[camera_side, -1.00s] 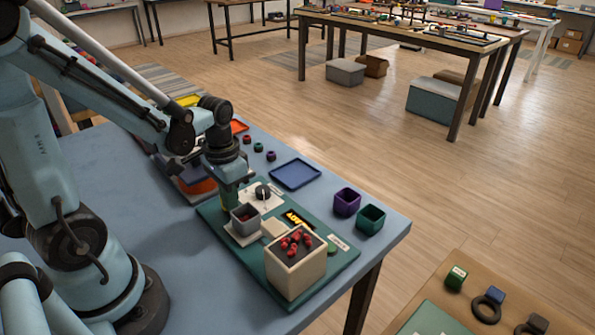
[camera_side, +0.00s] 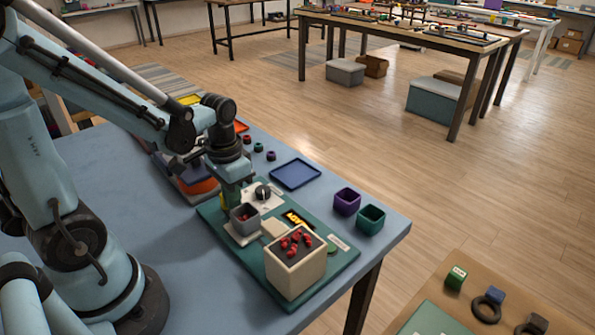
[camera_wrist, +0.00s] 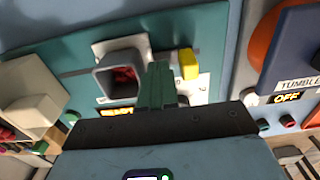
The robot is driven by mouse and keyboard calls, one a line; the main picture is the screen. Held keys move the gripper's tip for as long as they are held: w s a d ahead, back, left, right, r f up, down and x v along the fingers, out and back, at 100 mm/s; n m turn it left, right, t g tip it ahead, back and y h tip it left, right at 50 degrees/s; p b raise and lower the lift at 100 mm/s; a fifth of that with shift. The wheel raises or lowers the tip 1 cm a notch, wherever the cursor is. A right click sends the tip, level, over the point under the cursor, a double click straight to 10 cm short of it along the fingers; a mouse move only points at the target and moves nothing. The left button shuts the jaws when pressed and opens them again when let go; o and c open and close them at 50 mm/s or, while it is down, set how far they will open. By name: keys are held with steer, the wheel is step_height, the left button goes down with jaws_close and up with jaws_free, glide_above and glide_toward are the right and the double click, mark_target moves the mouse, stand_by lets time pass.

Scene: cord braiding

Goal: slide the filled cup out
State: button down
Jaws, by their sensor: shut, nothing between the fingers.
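The grey square cup (camera_side: 245,221) stands on a pale base on the green board, with red pieces inside. In the wrist view the cup (camera_wrist: 104,84) is open toward me, red pieces in it. My gripper (camera_side: 231,205) is low beside the cup on its far left side. In the wrist view its dark green fingers (camera_wrist: 157,85) are together and empty, just right of the cup. I cannot tell whether they touch its wall. A cream box (camera_side: 290,272) with red pieces on top stands at the board's near end.
The green board (camera_side: 345,254) carries a black knob (camera_side: 262,192), a lit yellow display (camera_side: 297,218) and a cream block (camera_side: 274,229). A yellow block (camera_wrist: 188,65) is right of my fingers. Purple (camera_side: 347,202) and green (camera_side: 371,219) bins and a blue tray (camera_side: 296,173) stand beyond the board.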

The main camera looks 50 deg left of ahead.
step_height(320, 180, up, 10)
steer(key=shift+r, duration=0.15)
stand_by(0.6)
